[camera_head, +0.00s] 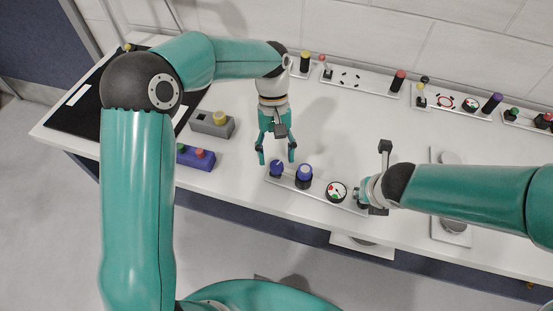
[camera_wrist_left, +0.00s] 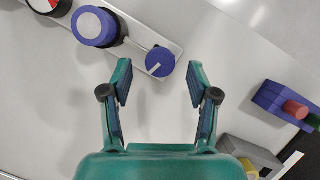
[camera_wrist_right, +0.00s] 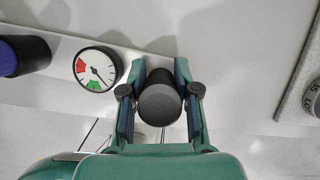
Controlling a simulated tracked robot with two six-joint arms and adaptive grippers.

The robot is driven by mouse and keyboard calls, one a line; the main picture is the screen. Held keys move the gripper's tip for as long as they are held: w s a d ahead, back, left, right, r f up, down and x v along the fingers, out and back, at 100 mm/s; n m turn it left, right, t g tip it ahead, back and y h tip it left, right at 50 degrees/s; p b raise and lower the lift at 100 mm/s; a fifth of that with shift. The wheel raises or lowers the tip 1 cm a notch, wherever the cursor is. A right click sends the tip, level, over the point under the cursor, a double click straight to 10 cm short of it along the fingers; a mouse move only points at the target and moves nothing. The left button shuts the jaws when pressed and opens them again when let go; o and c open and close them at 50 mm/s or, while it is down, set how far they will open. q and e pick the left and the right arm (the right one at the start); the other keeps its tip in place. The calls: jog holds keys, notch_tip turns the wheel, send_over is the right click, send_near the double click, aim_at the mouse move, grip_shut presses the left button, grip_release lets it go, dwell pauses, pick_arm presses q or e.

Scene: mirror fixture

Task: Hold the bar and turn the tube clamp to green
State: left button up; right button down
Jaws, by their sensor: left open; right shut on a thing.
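A light plate (camera_head: 320,194) near the table's front edge carries a blue knob with a white line (camera_head: 276,167), a blue cylinder with a pale ring (camera_head: 304,171) and a round red-and-green gauge (camera_head: 336,190). I cannot tell for certain which part is the tube clamp. My left gripper (camera_head: 277,157) is open and empty, just behind the blue knob; in the left wrist view the knob (camera_wrist_left: 160,62) lies just beyond the fingertips. My right gripper (camera_wrist_right: 160,66) is shut on a dark upright cylinder (camera_wrist_right: 160,100), likely the bar, beside the gauge (camera_wrist_right: 97,69). The gauge needle points away from the green sector.
A grey box with a yellow button (camera_head: 212,124) and a blue box with red and green buttons (camera_head: 196,156) stand left. Several control panels (camera_head: 360,81) line the back. A plate with round discs (camera_head: 450,226) lies right, under my right arm. The table's middle is clear.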

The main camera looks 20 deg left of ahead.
pick_arm(q)
jog(key=shift+x, duration=1.05)
grip_shut()
jog(key=m+y, duration=0.1)
jog(key=m, duration=0.3)
jog(key=shift+m+y, duration=0.4)
grip_release()
